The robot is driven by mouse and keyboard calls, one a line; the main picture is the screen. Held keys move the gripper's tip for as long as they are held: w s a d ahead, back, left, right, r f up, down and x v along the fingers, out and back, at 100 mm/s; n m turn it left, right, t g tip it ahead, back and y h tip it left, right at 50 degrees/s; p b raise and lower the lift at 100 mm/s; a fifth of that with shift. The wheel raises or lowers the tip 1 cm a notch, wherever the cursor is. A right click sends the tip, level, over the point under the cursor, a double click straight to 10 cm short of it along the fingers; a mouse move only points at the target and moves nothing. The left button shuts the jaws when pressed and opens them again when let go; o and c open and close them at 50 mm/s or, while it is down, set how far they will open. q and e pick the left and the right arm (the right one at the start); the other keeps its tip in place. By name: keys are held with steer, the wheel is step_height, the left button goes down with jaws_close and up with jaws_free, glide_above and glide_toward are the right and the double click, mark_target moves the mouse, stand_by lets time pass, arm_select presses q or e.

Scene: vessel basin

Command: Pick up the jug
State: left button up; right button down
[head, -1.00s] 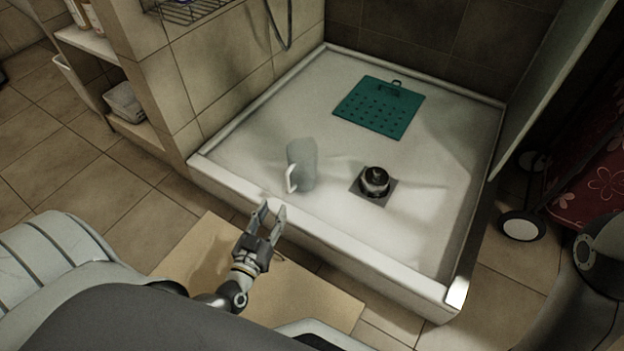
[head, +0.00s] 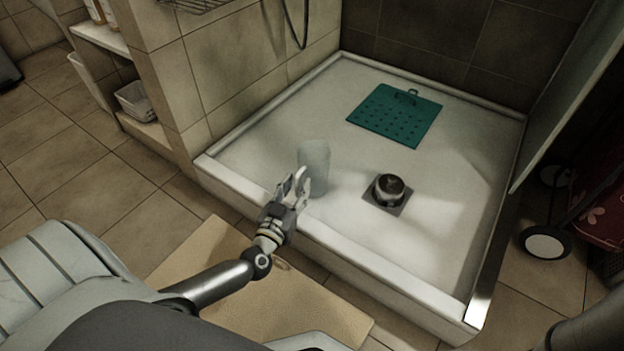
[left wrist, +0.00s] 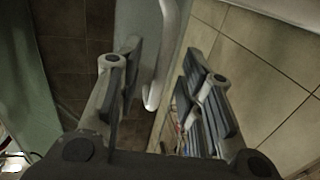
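The jug (head: 314,160) is pale and translucent with a white handle, and stands upright in the white basin (head: 270,140) near its front left edge. My left gripper (head: 295,182) is at the jug's handle side, over the basin's front rim, and hides part of the jug. In the left wrist view the white handle (left wrist: 168,50) shows between the two spread fingers of the left gripper (left wrist: 158,60). The fingers are open, and I cannot tell whether one touches the handle. My right gripper is not in view.
A dark round object (head: 389,187) sits on a square plate right of the jug. A green perforated mat (head: 395,115) lies at the back of the basin. A tiled wall and shelves (head: 100,38) stand at left. A glass panel (head: 560,85) stands at right.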

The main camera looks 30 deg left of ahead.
arm_select(q)
steer(key=shift+w+a, duration=0.1)
steer(key=shift+w, duration=0.3)
jaws_close()
steer(key=shift+r, duration=0.1)
